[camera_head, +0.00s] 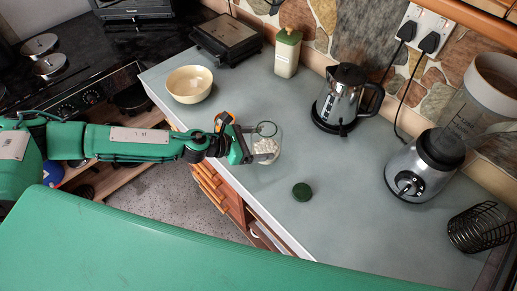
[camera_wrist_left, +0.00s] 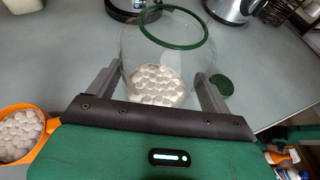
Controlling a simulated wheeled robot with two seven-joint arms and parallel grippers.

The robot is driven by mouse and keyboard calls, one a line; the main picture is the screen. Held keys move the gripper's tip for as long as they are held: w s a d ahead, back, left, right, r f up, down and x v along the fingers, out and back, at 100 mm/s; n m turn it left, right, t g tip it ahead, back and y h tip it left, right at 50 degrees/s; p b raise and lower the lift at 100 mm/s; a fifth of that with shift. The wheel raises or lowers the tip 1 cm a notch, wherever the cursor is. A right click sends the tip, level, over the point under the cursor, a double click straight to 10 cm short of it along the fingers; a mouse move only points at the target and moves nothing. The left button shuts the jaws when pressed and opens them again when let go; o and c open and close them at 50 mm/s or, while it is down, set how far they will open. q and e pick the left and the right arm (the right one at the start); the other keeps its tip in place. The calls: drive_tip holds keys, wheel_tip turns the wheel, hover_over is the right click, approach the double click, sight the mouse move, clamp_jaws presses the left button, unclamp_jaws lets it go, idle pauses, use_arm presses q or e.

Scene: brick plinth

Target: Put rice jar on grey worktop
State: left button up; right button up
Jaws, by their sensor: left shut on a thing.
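The rice jar (camera_head: 267,148) is clear glass with a green rim and white, rounded contents in its lower part. It is over the near edge area of the grey worktop (camera_head: 340,230). My left gripper (camera_head: 256,146) is shut on the jar. In the left wrist view the jar (camera_wrist_left: 163,65) is between the two grey fingers of the left gripper (camera_wrist_left: 160,88), open at the top. I cannot tell whether its base touches the worktop. My right gripper is not in view.
A round green lid (camera_head: 302,191) lies on the worktop right of the jar. A cream bowl (camera_head: 189,84), black grill (camera_head: 226,38), green-lidded canister (camera_head: 287,52), kettle (camera_head: 340,97), blender base (camera_head: 421,166) and wire holder (camera_head: 480,228) stand around. The worktop's middle is clear.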

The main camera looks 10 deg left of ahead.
sight(253, 150)
use_arm(q)
drive_tip(key=shift+f+b, duration=0.3)
drive_tip(key=shift+f, duration=1.3)
drive_tip(key=shift+f, duration=0.2)
drive_tip(key=o, duration=1.4)
drive_tip(key=shift+c, duration=0.2)
drive_tip(key=shift+r, duration=0.1)
drive_tip(key=b+v, duration=0.3)
drive_tip(key=v, duration=0.9)
drive_tip(key=shift+b, duration=0.35)
